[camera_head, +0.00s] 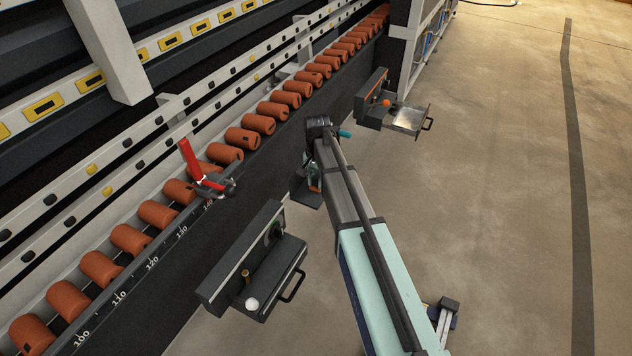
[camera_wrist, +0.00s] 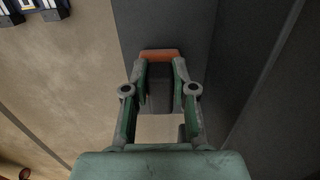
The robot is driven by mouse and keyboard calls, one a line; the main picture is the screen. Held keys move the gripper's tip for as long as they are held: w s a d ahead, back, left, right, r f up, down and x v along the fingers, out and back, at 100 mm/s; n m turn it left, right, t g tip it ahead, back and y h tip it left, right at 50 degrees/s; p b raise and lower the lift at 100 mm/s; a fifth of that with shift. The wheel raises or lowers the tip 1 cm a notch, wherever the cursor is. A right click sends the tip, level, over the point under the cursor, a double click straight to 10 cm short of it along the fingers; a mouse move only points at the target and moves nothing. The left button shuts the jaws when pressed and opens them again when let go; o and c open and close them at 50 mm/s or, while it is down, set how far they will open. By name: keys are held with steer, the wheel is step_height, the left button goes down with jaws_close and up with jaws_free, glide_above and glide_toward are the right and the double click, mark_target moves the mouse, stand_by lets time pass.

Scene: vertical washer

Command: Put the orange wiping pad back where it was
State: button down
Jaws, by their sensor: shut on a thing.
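The orange wiping pad (camera_wrist: 159,54) shows in the wrist view as a narrow orange strip at the fingertips of my gripper (camera_wrist: 160,70). The green-grey fingers are shut on it, one on each side. A grey block (camera_wrist: 159,92) shows between the fingers; I cannot tell whether it belongs to the pad. Behind the pad is a dark grey surface; I cannot tell whether they touch. In the head view, my gripper (camera_head: 313,180) is low beside the dark machine side, partly hidden by my arm, near a small dark plate (camera_head: 306,196). The pad is not clear there.
A dark open tray (camera_head: 283,288) with a handle, holding a white round item, is at lower centre. Another open metal drawer (camera_head: 408,119) is beyond my arm. A red-handled clamp (camera_head: 195,165) is on the rail beside several orange rollers (camera_head: 243,138). The floor at right is clear.

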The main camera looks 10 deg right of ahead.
mark_target(317, 177)
steer(key=c, duration=0.9)
jaws_free()
steer(key=shift+c, duration=0.2)
step_height(317, 177, up, 12)
steer(key=p, duration=0.3)
steer(key=shift+w, duration=0.2)
steer(key=shift+d, duration=0.1)
